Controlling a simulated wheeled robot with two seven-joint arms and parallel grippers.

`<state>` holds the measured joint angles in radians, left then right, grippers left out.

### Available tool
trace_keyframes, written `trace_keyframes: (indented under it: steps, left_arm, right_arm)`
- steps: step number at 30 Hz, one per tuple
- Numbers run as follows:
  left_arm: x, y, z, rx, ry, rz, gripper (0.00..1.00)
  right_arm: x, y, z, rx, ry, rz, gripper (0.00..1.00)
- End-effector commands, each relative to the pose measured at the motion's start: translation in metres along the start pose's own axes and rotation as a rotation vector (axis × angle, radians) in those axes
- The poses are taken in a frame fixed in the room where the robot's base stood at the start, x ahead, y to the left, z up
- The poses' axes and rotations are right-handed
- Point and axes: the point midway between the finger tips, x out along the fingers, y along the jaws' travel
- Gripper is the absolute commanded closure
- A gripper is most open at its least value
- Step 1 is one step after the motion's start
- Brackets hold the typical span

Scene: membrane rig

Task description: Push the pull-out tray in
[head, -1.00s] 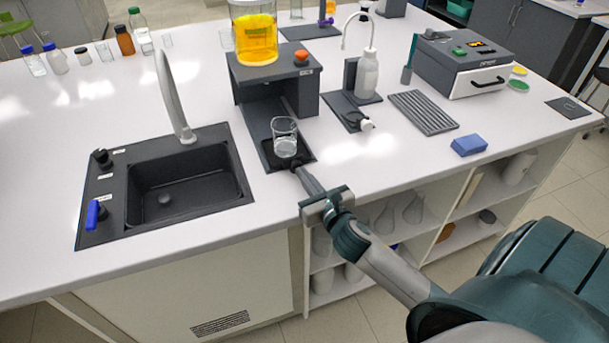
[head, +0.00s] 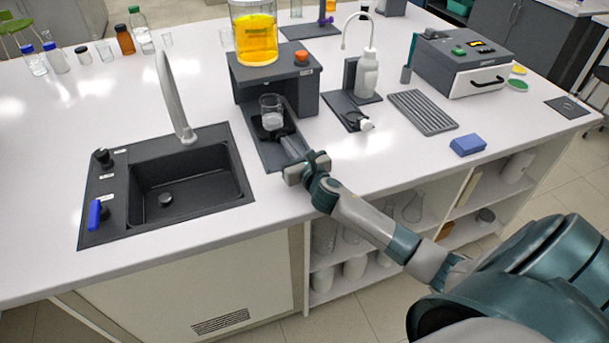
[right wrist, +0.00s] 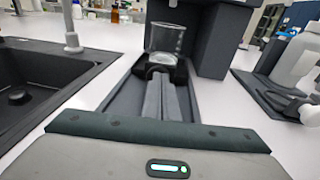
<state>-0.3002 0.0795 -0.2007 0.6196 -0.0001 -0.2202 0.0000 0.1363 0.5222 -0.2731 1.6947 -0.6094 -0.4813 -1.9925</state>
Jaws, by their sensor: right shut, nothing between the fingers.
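The pull-out tray (head: 262,132) is a small black platform on a dark grey base channel (head: 265,158) in front of the membrane rig (head: 290,92). A clear glass beaker (head: 271,111) stands upright on it, close to the rig's opening. The tray (right wrist: 143,70) and beaker (right wrist: 165,42) also show in the right wrist view. My right gripper (head: 284,139) is shut and empty. Its fingertips (right wrist: 161,78) are at the tray's front edge and appear to touch it; exact contact is hidden. My left gripper is not in view.
A black sink (head: 190,185) with a tall faucet (head: 172,95) lies left of the rig. A vessel of orange liquid (head: 256,40) stands on top of the rig. A wash bottle stand (head: 352,108) is to the right. The near counter edge passes beneath my right arm.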

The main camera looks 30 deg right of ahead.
Motion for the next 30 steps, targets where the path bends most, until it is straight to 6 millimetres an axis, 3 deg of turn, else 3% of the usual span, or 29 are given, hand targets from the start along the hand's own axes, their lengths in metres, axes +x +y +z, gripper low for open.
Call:
trace_keyframes:
  steps: [3,9,30]
  left_arm:
    - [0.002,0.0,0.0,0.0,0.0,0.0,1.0]
    - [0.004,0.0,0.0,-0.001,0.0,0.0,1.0]
    - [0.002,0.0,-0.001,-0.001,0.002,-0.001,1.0]
  right_arm:
    - [0.022,-0.003,0.002,-0.002,0.0,-0.001,1.0]
    - [0.042,-0.004,0.003,-0.001,0.001,0.0,1.0]
    - [0.047,-0.008,0.01,0.0,-0.008,-0.002,1.0]
